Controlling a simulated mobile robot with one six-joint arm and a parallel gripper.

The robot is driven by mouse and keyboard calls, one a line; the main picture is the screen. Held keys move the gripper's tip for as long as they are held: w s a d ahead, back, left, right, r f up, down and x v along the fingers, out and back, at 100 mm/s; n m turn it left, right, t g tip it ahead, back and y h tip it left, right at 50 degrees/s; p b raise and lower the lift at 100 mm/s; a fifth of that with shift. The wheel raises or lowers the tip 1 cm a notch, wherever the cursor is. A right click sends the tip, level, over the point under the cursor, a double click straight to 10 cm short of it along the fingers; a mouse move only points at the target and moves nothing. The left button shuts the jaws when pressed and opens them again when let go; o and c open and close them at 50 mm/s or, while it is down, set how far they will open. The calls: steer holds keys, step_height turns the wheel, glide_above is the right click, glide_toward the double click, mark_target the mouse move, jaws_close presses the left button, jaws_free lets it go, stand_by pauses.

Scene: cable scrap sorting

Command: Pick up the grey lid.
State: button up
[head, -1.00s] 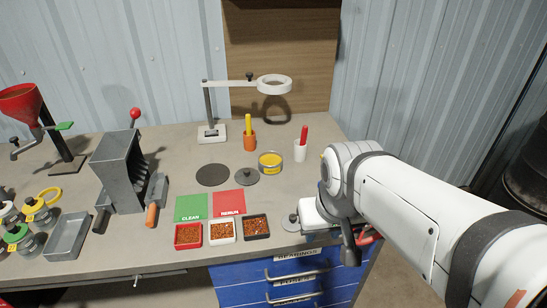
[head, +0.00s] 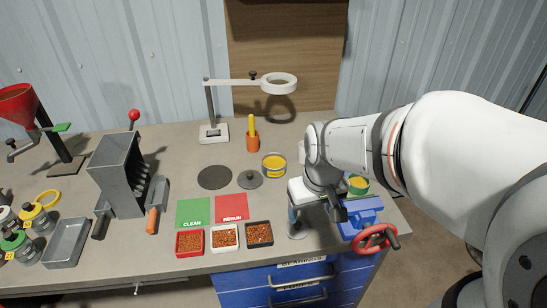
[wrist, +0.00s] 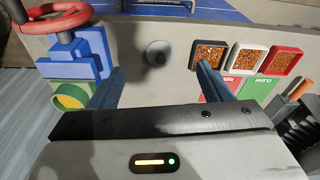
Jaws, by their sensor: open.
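A round grey lid with a small knob (wrist: 158,53) lies flat near the front edge of the bench. In the head view it (head: 297,232) is partly hidden by my gripper. My gripper (wrist: 160,80) is open and empty above the bench, its two blue fingers apart to either side of the lid in the wrist view. The fingers do not visibly touch the lid. A second, darker grey knobbed lid (head: 250,179) lies further back, beside the yellow tin (head: 273,165).
A blue vise (head: 362,218) with a red handwheel (head: 375,238) stands right of my gripper, with a green and yellow tin (head: 358,185) behind it. Trays of granules (head: 224,236) lie to the left, near green and red mats (head: 231,207).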

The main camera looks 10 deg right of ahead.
mark_target(298, 223)
steer(key=shift+o, duration=1.3)
steer(key=w+f+n+g+p, duration=0.1)
steer(key=w+f+n, duration=0.1)
steer(key=w+f, duration=0.5)
steer(key=shift+d+f+g+p, duration=0.15)
steer(key=shift+f+g+p, duration=0.25)
steer(key=shift+f, duration=0.4)
step_height(298, 223, down, 2)
steer(key=shift+f, duration=0.25)
steer(key=f, duration=0.1)
steer(key=w+f, duration=0.1)
steer(key=f+p, duration=0.1)
steer(key=f, duration=0.1)
steer(key=shift+w+a+f, duration=0.1)
steer(key=shift+w+a, duration=0.05)
steer(key=shift+a, duration=0.25)
steer(key=shift+f, duration=0.65)
steer(key=c, duration=1)
